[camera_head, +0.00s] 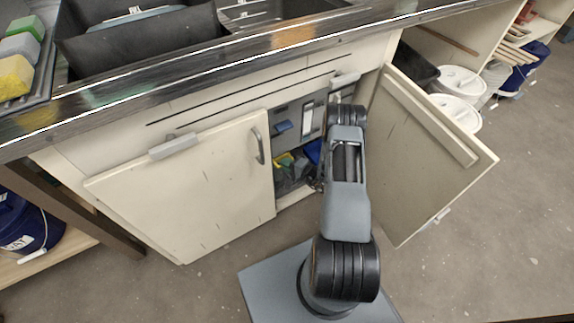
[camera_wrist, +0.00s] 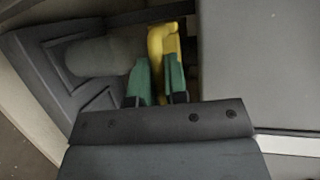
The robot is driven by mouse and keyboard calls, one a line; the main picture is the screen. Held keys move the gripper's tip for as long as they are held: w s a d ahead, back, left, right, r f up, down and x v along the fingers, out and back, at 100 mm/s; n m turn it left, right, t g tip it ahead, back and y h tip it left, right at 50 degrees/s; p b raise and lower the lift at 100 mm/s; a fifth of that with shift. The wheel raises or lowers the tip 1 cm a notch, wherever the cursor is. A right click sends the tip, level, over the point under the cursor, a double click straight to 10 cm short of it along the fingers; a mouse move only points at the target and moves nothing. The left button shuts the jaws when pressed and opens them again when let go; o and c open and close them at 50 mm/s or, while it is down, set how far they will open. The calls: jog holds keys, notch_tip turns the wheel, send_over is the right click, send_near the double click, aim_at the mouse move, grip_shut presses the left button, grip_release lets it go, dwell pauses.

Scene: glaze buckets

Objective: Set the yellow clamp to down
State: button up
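The yellow clamp (camera_wrist: 164,40) shows in the wrist view as a bent yellow handle, with its top curving to the right. My gripper (camera_wrist: 157,66) has two green fingers, drawn close together on either side of the handle. Yellow fills the narrow gap between them, so the gripper looks shut on the handle. The lower end of the clamp is hidden between the fingers and the gripper body. In the head view my arm reaches into the open cabinet and hides the gripper.
The left cabinet door (camera_head: 190,190) and the right cabinet door (camera_head: 420,160) flank the opening. The counter (camera_head: 200,88) with a sink lies above. White-lidded buckets (camera_head: 460,82) stand at the right. The wrist view shows a grey rounded object (camera_wrist: 98,56) left of the clamp.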

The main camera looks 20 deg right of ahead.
grip_shut()
notch_tip(320, 180, down, 7)
jog(key=b, duration=0.6)
jog(key=shift+r, duration=0.2)
jog(key=shift+o, duration=1.3)
grip_release()
jog(key=shift+f, duration=0.1)
jog(key=shift+o, duration=1.4)
